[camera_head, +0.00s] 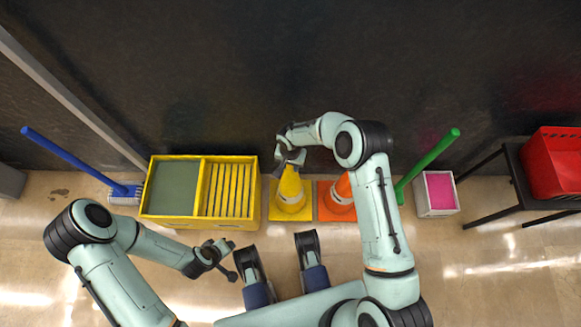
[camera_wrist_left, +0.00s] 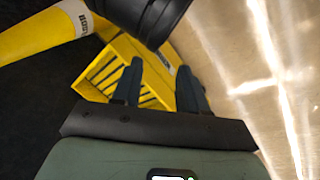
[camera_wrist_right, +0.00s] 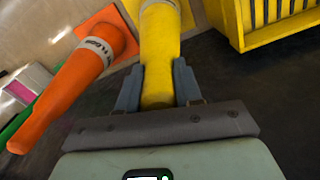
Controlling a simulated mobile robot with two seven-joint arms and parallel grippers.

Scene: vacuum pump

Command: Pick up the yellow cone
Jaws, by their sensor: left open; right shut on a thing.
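The yellow cone (camera_head: 291,192) stands upright on its square base on the floor, with a pale band around its body. My right gripper (camera_head: 291,158) is at its top. In the right wrist view my right gripper (camera_wrist_right: 158,88) is shut on the upper part of the yellow cone (camera_wrist_right: 160,45), one finger on each side. My left gripper (camera_head: 225,258) is empty, low and left of the cone. The left wrist view shows its two open fingers (camera_wrist_left: 158,82) and the yellow cone (camera_wrist_left: 40,38) at upper left, apart from them.
An orange cone (camera_head: 340,196) stands close to the right of the yellow cone. A yellow mop bucket (camera_head: 180,222) stands to the left. A blue broom (camera_head: 75,160), a green-handled tool (camera_head: 428,163), a white bin (camera_head: 421,205) and a red crate (camera_head: 555,165) are farther out. A dark wall is behind.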

